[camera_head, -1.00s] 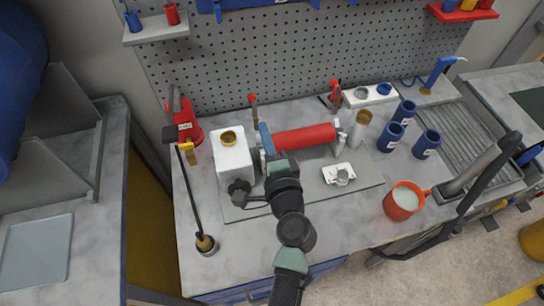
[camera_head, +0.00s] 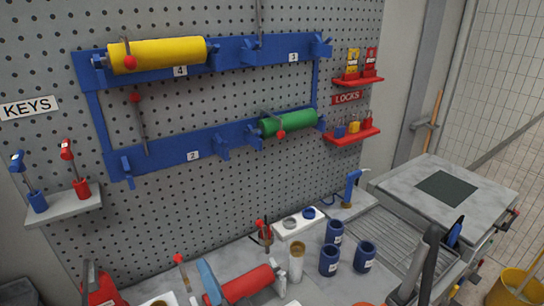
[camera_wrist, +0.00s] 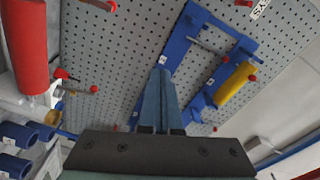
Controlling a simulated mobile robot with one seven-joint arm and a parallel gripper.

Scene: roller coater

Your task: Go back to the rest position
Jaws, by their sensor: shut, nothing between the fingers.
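My gripper (camera_wrist: 162,78) shows in the wrist view with its blue fingers together and nothing between them. The fingers point toward the pegboard, apart from the rollers in that view. In the head view, most of my arm is out of the picture. The red roller (camera_head: 248,285) of the coater lies at the bottom edge there, and a red roller (camera_wrist: 25,45) shows at the left of the wrist view.
The pegboard (camera_head: 215,190) carries a blue rack with a yellow roller (camera_head: 158,54) and a green roller (camera_head: 289,122). Blue cups (camera_head: 329,260), a beige cylinder (camera_head: 296,263) and a white holder (camera_head: 299,222) stand on the bench. A key shelf (camera_head: 64,207) juts out at left.

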